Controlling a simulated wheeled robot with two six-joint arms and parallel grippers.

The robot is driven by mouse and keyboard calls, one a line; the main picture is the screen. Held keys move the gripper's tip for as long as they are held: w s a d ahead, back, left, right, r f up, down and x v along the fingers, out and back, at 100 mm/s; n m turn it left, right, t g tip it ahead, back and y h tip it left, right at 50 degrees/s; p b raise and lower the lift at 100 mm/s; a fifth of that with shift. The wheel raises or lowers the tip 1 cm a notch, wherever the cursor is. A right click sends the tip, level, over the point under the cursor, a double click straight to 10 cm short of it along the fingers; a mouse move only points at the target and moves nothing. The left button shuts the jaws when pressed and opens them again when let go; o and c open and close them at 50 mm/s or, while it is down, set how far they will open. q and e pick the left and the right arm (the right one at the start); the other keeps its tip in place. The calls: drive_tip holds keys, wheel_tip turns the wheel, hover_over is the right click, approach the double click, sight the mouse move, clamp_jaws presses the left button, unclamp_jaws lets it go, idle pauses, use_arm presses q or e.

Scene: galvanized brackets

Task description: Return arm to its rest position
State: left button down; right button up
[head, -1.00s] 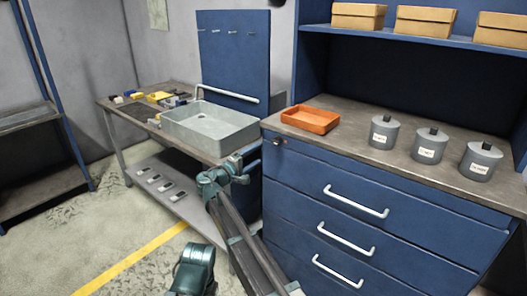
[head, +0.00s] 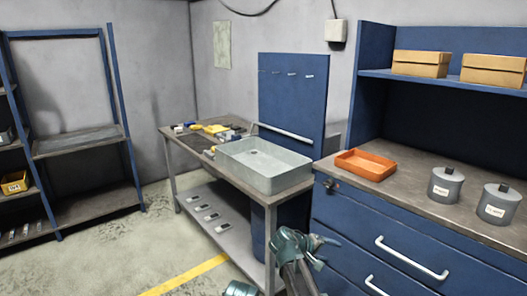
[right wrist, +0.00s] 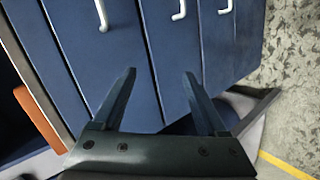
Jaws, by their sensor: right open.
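My right arm reaches up from the bottom edge of the head view, with its teal wrist and gripper (head: 302,243) in front of the blue drawer cabinet (head: 400,232) and the bench. In the right wrist view my right gripper (right wrist: 159,77) is open, with its two dark fingers apart and nothing between them. The cabinet's blue drawer fronts (right wrist: 112,65) fill most of the view beyond the fingers. I cannot tell the exact gap between fingers and drawers. A teal part of mine shows at the bottom edge of the head view.
A workbench (head: 190,150) carries a grey tray (head: 265,180) and small parts. An orange tray (head: 365,172) and grey canisters (head: 446,188) stand on the cabinet top. White drawer handles (head: 412,258) stick out. Shelving (head: 80,145) stands left; the floor (head: 110,255) before it is clear.

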drive_tip(key=s+a+f+m+g+y, duration=0.1)
drive_tip(key=s+a+f+y, duration=0.15)
drive_tip(key=s, duration=0.45)
drive_tip(key=s+a+f+m+g+y, duration=0.1)
drive_tip(key=s+a+f+g+y, duration=0.1)
drive_tip(key=s+f+y, duration=0.35)
drive_tip(key=s+a+f+m+g+y, duration=0.1)
drive_tip(key=s+a+f+y, duration=0.1)
drive_tip(key=s, duration=0.7)
drive_tip(key=s+a+r+n+g+h+p, duration=0.1)
drive_tip(key=s+a+r+n+p, duration=0.2)
drive_tip(key=a+r+p, duration=0.7)
drive_tip(key=shift+s+a+r+p, duration=0.35)
drive_tip(key=shift+s+r+p, duration=0.25)
drive_tip(key=shift+s+r, duration=0.35)
drive_tip(key=shift+s+f, duration=0.1)
drive_tip(key=shift+f, duration=0.05)
